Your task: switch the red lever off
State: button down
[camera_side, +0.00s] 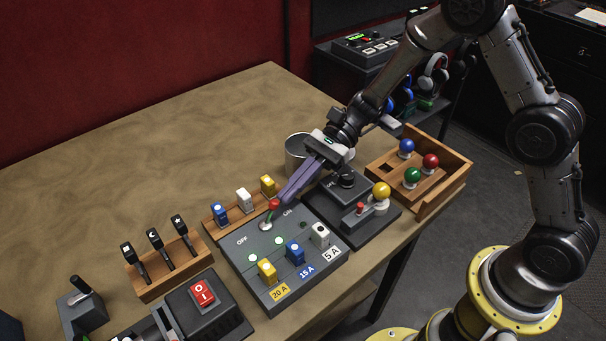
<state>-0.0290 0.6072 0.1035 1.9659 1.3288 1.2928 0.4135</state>
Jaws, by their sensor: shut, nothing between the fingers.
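The red lever (274,204) has a red knob and stands on the grey panel (254,281), between the printed words OFF and ON. Its pale base (265,225) shows just below the knob. My gripper (282,198) is shut and empty, with its purple fingers slanting down from the upper right. Its fingertips are at the red knob and seem to touch it, though I cannot tell for certain. The fingers hide part of the panel's far edge behind the lever.
Yellow, blue and white fuses stand on the panel, with more in a wooden rack (210,224) behind it. A black box with a yellow ball knob (381,190) is to the right. A metal cup (297,150) stands behind my gripper. The table's far left (170,130) is clear.

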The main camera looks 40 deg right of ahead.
aim_at(274, 200)
jog(key=shift+a, duration=0.2)
jog(key=shift+a+r+h, duration=0.25)
jog(key=shift+r+h, duration=0.1)
jog(key=shift+h, duration=0.25)
jog(key=h, duration=0.1)
jog(key=a+r+h, duration=0.1)
jog(key=shift+a+r+h, duration=0.25)
jog(key=shift+a+h, duration=0.05)
jog(key=shift+h, duration=0.1)
jog(key=a+h, duration=0.1)
jog(key=h, duration=0.1)
jog(key=a+r+h, duration=0.1)
jog(key=h, duration=0.1)
jog(key=shift+a+m, duration=0.2)
jog(key=shift+m, duration=0.1)
jog(key=shift+d, duration=0.1)
jog(key=shift+r, duration=0.1)
jog(key=shift+r, duration=0.7)
